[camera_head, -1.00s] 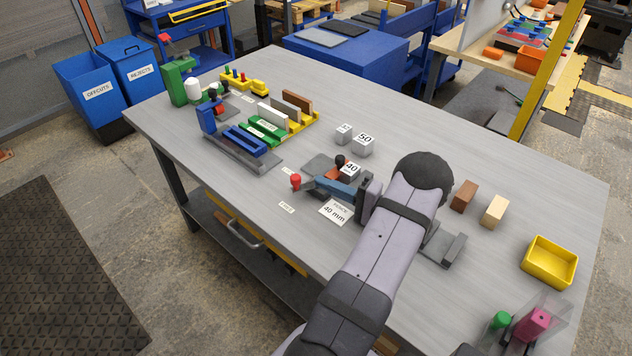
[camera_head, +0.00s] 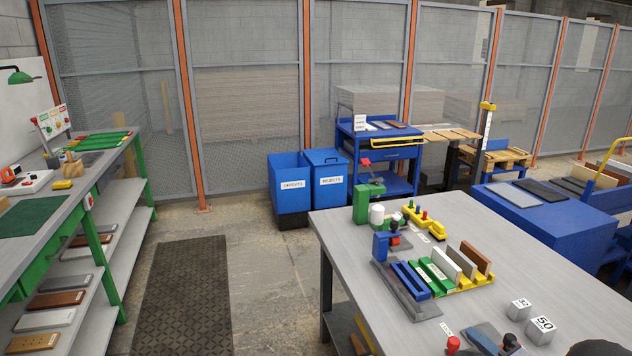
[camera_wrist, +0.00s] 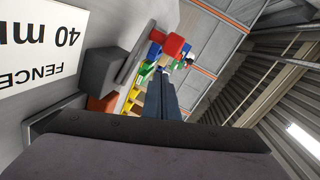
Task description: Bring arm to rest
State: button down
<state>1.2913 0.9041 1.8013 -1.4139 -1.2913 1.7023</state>
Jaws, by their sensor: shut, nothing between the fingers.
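My gripper shows in the wrist view, where two dark blue-grey fingers (camera_wrist: 164,100) lie together above the purple-grey hand along the bottom edge. They are shut and hold nothing. They point across the bench toward small, blurred coloured parts. In the head view only a dark rounded piece of my arm shows at the bottom right edge; the gripper's fingers cannot be made out there. A white card reading FENCE 40 mm (camera_wrist: 38,38) fills the upper left of the wrist view, with a dark grey block (camera_wrist: 115,72) beside it.
The grey bench (camera_head: 370,318) carries a slotted blue, green and yellow rack (camera_head: 437,273) with a white and a brown board upright. Numbered cubes (camera_head: 540,329) and a red knob (camera_head: 453,344) stand nearer. Blue bins (camera_head: 290,190) stand behind; a green-framed bench (camera_head: 60,215) is left.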

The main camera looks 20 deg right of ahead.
jog(key=w+a+r+n+g+h+p, duration=0.1)
jog(key=w+a+r+n+g+h, duration=0.25)
jog(key=w, duration=0.45)
jog(key=a+n+g+p, duration=0.2)
jog(key=a+n+g, duration=0.15)
jog(key=a, duration=0.65)
jog(key=s+a+r+n+g+y+p, duration=0.25)
jog(key=s+a+n+g, duration=0.55)
jog(key=s+a, duration=1.6)
notch_tip(320, 180, down, 13)
jog(key=w+a+b, duration=0.2)
jog(key=b, duration=1)
jog(key=shift+m+g+y, duration=0.4)
notch_tip(320, 180, down, 25)
jog(key=b, duration=2.5)
